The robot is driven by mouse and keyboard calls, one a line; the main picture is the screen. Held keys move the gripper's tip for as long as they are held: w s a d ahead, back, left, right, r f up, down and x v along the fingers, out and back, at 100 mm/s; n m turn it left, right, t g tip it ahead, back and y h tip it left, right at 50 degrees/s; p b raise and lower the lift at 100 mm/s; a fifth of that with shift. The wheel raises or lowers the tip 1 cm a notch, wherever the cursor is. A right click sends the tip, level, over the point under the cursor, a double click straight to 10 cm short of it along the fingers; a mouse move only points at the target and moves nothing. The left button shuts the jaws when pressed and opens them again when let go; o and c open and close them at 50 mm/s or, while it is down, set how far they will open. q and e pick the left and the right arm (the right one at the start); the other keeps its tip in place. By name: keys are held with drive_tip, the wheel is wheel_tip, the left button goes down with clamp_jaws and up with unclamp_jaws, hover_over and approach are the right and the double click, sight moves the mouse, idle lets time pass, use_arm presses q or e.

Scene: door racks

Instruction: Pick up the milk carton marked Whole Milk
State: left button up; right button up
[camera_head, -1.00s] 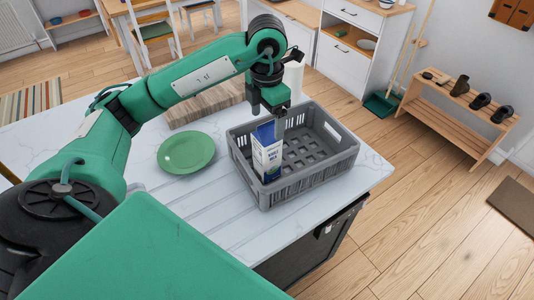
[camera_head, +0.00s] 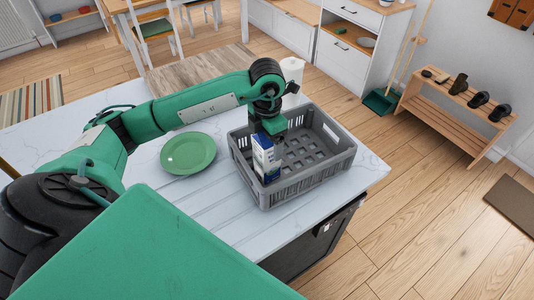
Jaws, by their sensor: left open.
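The milk carton (camera_head: 265,160), white and blue, stands upright in the grey crate (camera_head: 317,176), near its left side. Its print is too small to read clearly now. My left gripper (camera_head: 268,138) points down at the carton's top and covers its upper part. The left gripper is open; its fingers are mostly hidden, and I cannot tell whether they touch the carton. The rest of the crate looks empty. My right gripper is not in view.
A green plate (camera_head: 188,153) lies on the white marble-look counter (camera_head: 215,215) left of the crate. A white roll (camera_head: 291,72) stands behind the crate. A wooden shoe rack (camera_head: 455,110) stands on the floor at the right.

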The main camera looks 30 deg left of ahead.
use_arm(q)
clamp_jaws()
idle(0.3)
drive_tip(key=shift+r, duration=0.1)
